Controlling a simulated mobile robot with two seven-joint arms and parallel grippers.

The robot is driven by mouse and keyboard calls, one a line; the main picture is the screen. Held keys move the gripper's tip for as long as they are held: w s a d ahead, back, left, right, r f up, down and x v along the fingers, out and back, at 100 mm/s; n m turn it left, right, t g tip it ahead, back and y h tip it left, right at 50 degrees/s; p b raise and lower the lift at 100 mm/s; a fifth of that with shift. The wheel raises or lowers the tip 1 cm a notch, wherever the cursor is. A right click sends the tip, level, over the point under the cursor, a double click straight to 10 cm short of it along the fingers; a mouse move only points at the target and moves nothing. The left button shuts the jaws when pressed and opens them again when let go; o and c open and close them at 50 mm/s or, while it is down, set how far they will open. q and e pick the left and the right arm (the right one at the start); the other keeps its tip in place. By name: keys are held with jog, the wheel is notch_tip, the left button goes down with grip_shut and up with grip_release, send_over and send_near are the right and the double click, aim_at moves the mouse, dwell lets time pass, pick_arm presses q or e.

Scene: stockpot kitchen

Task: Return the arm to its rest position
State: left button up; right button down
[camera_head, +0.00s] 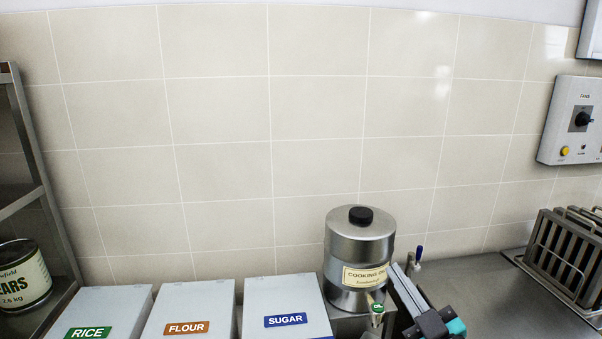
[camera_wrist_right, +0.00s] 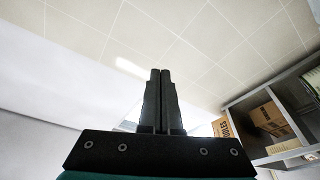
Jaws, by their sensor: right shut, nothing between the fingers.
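My right gripper (camera_head: 402,282) is low in the head view, just right of the steel cooking oil drum (camera_head: 345,247). Its fingers point up and to the left; from this view I cannot tell whether they touch the drum. In the right wrist view its two dark fingers (camera_wrist_right: 160,75) are together, with nothing seen between them. The drum stands upright with a black knob on its lid and a tap (camera_head: 377,312) with a green tag at its lower front. My left gripper is not in view.
Bins labelled rice (camera_head: 110,305), flour (camera_head: 194,295) and sugar (camera_head: 288,295) stand left of the drum. A steel counter (camera_head: 475,290) lies clear to the right, before a slotted rack (camera_head: 560,255). A control box (camera_head: 572,120) is on the tiled wall. A shelf (camera_wrist_right: 285,95) holds boxes.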

jog(key=s+d+f+m+g+h, duration=0.8)
jog(key=s+f+m+h, duration=0.3)
jog(key=f, duration=0.2)
jog(key=s+a+f+n+g+y, duration=0.2)
jog(key=s+a+f+g+y, duration=0.15)
jog(key=s, duration=0.45)
jog(key=s+a+f+n+g+y, duration=0.2)
jog(key=s+a+f+g, duration=0.3)
jog(key=s, duration=0.4)
notch_tip(320, 180, down, 32)
jog(key=s+b, duration=0.1)
jog(key=b, duration=0.9)
pick_arm(q)
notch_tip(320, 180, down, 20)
jog(key=b, duration=1)
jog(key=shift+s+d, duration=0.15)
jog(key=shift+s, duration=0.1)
pick_arm(e)
jog(key=s+d+f+g, duration=0.1)
jog(key=s+f, duration=0.7)
jog(key=f, duration=0.4)
jog(key=s+d+f+g, duration=0.1)
jog(key=s+f, duration=0.6)
jog(key=f, duration=0.4)
jog(key=shift+s+d+f, duration=0.3)
jog(key=shift+s+f, duration=0.05)
jog(key=shift+s, duration=0.05)
